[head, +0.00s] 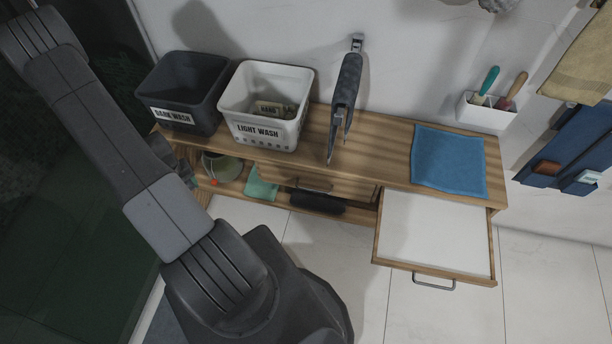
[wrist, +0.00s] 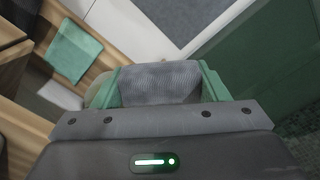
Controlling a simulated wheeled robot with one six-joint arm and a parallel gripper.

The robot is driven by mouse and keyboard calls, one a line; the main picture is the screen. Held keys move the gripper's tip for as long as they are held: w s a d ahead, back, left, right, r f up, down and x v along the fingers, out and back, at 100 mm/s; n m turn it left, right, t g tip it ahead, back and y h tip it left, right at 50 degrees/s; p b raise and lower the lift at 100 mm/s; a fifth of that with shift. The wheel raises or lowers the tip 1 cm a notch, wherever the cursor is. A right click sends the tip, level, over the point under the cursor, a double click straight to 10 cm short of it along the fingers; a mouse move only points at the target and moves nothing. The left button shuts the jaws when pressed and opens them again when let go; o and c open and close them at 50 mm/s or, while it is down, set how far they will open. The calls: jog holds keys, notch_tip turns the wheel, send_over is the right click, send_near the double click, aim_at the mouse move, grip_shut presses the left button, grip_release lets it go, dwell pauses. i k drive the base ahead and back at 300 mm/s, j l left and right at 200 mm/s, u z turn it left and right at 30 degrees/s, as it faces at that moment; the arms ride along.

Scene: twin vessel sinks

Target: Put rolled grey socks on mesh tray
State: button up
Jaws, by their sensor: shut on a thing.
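The rolled grey socks (wrist: 160,84) show in the wrist view as a ribbed grey bundle. My gripper (wrist: 166,82) is shut on them, with a green fingertip on each side. The lower part of the bundle is hidden behind the gripper body. In the head view my arm crosses the left side, and I cannot make out the gripper or the socks clearly there. I cannot pick out a mesh tray with certainty in either view.
A dark bin (head: 183,88) and a white bin (head: 265,105) stand on the wooden bench, beside a blue cloth (head: 448,162). An open white-lined drawer (head: 435,232) juts out at right. A green cloth (head: 261,186) lies on the lower shelf, also in the wrist view (wrist: 73,48).

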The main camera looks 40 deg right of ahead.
aim_at(435, 228)
jog(key=k+l, duration=1.5)
jog(key=l, duration=0.2)
